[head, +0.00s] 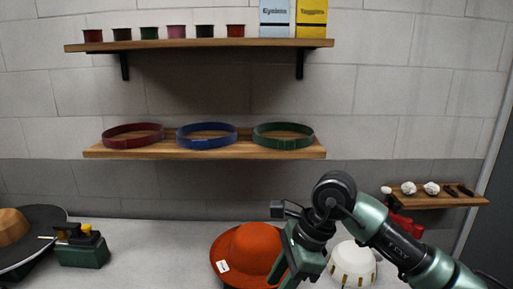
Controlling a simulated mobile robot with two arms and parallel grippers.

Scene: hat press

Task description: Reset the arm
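My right arm (385,236) comes in from the right and bends down at a dark joint. My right gripper (291,276) points down in front of the right side of an orange hat (250,248). Its fingertips reach the bottom edge of the picture, so I cannot tell whether it is open or shut, or whether it touches the hat. The hat lies on the light table and has a small white tag at its left brim. My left gripper is not in view.
A green device (82,246) and a dark disc with a wooden block (13,226) are at left. Wall shelves hold three bands (208,144) and several small pots. The table's (150,240) left middle is clear.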

